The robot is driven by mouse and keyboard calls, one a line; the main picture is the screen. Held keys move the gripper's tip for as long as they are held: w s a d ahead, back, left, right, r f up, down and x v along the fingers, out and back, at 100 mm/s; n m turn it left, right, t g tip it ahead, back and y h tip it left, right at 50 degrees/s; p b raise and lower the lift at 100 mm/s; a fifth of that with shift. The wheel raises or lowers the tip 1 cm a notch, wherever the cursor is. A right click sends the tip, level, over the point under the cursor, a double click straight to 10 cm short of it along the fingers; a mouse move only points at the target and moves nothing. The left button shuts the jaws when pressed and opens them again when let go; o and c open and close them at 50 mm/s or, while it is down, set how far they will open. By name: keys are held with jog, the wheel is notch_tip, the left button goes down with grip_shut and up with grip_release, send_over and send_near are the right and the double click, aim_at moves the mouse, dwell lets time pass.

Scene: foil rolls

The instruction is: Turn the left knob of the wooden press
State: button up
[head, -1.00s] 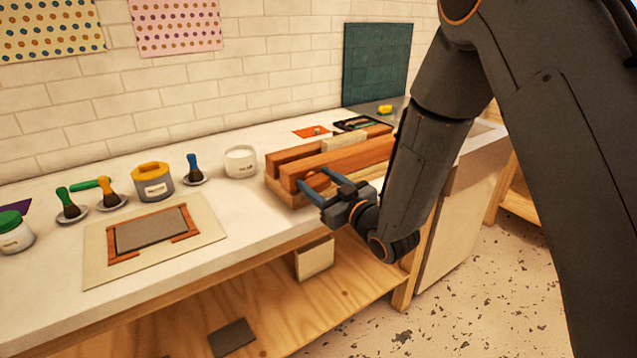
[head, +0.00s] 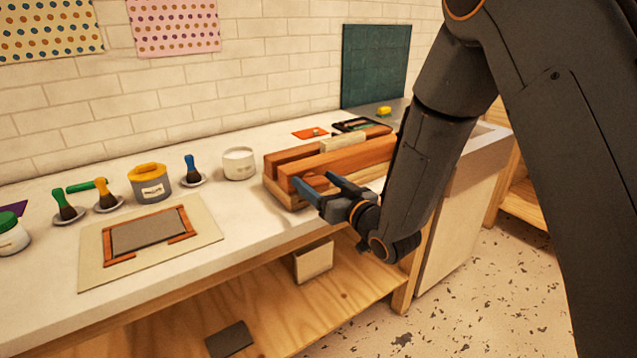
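The wooden press (head: 350,161) stands at the right part of the white counter, with two long reddish-brown beams and a pale block between them. I cannot tell whether the fingers touch the knob. The right part of the press front is hidden behind my arm, and no other knob shows.
A white jar (head: 239,163) stands just left of the press. Further left are a grey tin with a yellow lid (head: 150,183), brushes on saucers, and a board with a framed grey plate (head: 150,232). Below is a wooden shelf with a small box (head: 313,260).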

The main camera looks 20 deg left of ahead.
jog(key=b+v, duration=0.1)
jog(key=v, duration=0.7)
jog(key=shift+b, duration=0.4)
jog(key=d+f+m+g+h, duration=0.2)
jog(key=d+f+h, duration=0.3)
jog(key=d, duration=0.5)
jog(key=d+f+m+g+h, duration=0.1)
jog(key=d+f+m+h, duration=0.2)
jog(key=d+h, duration=0.55)
jog(key=s+d+m+g, duration=0.1)
jog(key=s+d+g, duration=0.3)
jog(key=s, duration=0.6)
jog(key=s+d+m+g, duration=0.2)
jog(key=s+d+g, duration=0.2)
jog(key=s+d, duration=0.5)
jog(key=shift+s+r, duration=0.15)
jog(key=shift+s, duration=0.4)
jog(key=shift+d, duration=0.15)
